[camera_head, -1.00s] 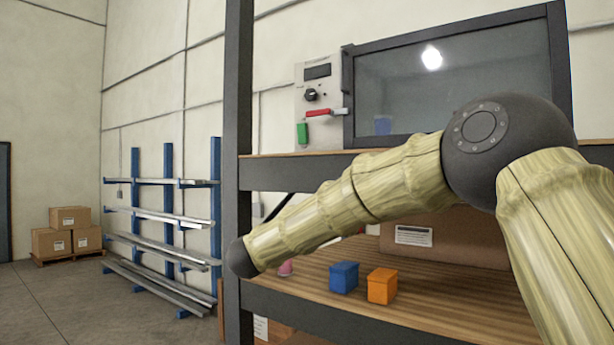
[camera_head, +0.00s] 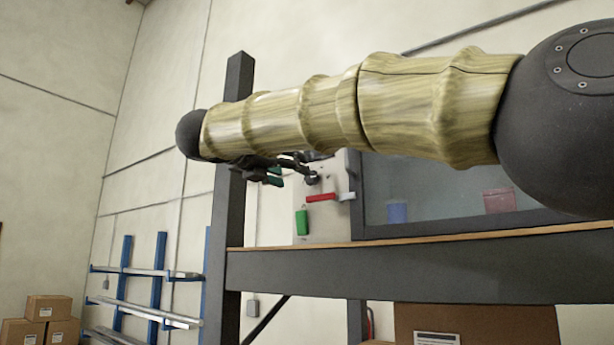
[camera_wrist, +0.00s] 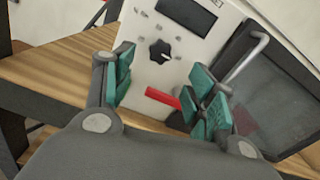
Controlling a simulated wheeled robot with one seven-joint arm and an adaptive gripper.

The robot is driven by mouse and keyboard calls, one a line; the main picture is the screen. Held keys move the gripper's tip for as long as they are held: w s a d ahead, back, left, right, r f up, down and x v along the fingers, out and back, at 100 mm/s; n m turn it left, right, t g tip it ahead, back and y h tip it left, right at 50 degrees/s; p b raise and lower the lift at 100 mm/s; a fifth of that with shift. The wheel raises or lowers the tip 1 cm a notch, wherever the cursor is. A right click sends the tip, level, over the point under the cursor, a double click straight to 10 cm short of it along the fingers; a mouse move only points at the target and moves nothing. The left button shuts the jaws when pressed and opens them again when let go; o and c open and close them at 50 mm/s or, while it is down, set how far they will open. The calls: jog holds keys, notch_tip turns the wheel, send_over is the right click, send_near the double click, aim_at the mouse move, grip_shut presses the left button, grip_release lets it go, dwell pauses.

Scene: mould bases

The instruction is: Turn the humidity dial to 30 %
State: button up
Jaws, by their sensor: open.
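The humidity dial (camera_wrist: 160,52) is a black knob with a pale pointer mark, on a white control panel (camera_wrist: 147,75). Small marks ring it, too small to read. The pointer seems to face right and slightly down in the wrist view. A dark display (camera_wrist: 187,15) sits above it with no readable figures. My gripper (camera_wrist: 163,78) is open and empty, its teal-padded fingers on either side of the dial in the picture, apart from it. In the head view my gripper (camera_head: 275,172) is just left of the dial (camera_head: 312,179), under my forearm, which hides the panel's top.
A green block-shaped part (camera_head: 302,222) is lower on the panel. A glass-fronted chamber (camera_head: 440,195) adjoins at right. The dark shelf post (camera_head: 228,210) stands left of the panel.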

aim_at(310, 179)
jog(key=p+x, duration=0.2)
jog(key=x, duration=0.5)
jog(key=shift+w+d, duration=0.15)
jog(key=shift+w, duration=0.1)
jog(key=shift+s, duration=0.1)
jog(key=c, duration=1)
